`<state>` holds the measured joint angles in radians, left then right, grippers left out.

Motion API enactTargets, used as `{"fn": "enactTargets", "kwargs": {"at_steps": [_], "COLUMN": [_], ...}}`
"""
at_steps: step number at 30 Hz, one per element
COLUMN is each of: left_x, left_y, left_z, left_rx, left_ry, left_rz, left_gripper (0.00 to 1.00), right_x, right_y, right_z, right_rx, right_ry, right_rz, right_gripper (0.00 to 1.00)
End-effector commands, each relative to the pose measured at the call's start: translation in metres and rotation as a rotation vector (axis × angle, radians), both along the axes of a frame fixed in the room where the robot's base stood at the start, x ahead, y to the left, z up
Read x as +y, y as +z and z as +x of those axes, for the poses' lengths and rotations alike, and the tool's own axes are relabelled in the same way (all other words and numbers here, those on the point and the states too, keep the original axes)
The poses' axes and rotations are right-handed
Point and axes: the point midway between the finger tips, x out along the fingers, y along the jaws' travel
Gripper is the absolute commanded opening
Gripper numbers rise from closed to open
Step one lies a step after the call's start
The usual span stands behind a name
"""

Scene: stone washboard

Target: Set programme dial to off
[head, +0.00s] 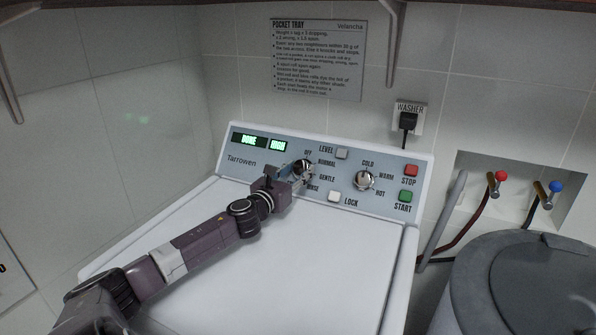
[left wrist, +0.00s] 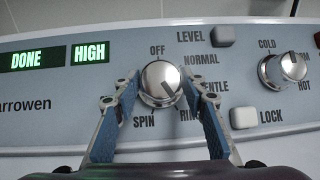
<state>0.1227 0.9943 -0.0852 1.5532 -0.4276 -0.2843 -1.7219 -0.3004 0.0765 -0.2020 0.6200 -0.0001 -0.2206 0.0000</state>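The programme dial (left wrist: 160,82) is a round silver knob on the blue-grey panel, with OFF above it and NORMAL, GENTLE, RINSE and SPIN around it. A dark line on its face seems to point to the lower right, towards RINSE. In the head view the dial (head: 304,170) is partly hidden by my left gripper (head: 290,172). In the left wrist view the gripper (left wrist: 160,92) is open, with one blue-padded finger on each side of the dial. I cannot tell whether the pads touch it. My right gripper is not in view.
The displays read DONE (left wrist: 37,58) and HIGH (left wrist: 90,52). A second knob (head: 364,180), the LEVEL button (head: 342,153), LOCK button (head: 334,196), red STOP (head: 411,170) and green START (head: 405,196) lie to the right. The white washer lid (head: 330,260) is bare beside my arm.

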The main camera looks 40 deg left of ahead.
Motion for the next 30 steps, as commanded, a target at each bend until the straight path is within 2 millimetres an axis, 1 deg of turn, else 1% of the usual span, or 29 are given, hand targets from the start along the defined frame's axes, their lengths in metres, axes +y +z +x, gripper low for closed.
{"fn": "enactTargets", "kwargs": {"at_steps": [1,5,6,13,17,23,30], "left_x": [0.0,0.0,0.0,-0.001,-0.002,-0.003,-0.005], "left_y": [0.0,0.0,0.0,0.001,0.002,0.004,0.005], "left_z": [0.0,0.0,0.0,0.0,0.001,0.001,0.002], "left_rx": [0.0,0.0,0.0,-0.007,-0.021,-0.055,-0.109], "left_ry": [0.0,0.0,0.0,0.015,0.046,0.131,0.265], "left_rz": [0.0,0.0,0.0,-0.02,-0.063,-0.169,-0.343], "left_gripper": [0.3,0.16,0.15,0.15,0.15,0.15,0.15], "right_x": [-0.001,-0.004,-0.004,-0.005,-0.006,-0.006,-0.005], "right_y": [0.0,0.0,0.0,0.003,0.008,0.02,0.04], "right_z": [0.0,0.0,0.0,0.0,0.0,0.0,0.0], "right_rx": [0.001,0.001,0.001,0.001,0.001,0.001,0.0], "right_ry": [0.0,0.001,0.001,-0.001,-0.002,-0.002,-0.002], "right_rz": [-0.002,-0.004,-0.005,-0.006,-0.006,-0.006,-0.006], "right_gripper": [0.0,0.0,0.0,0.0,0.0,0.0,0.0]}}
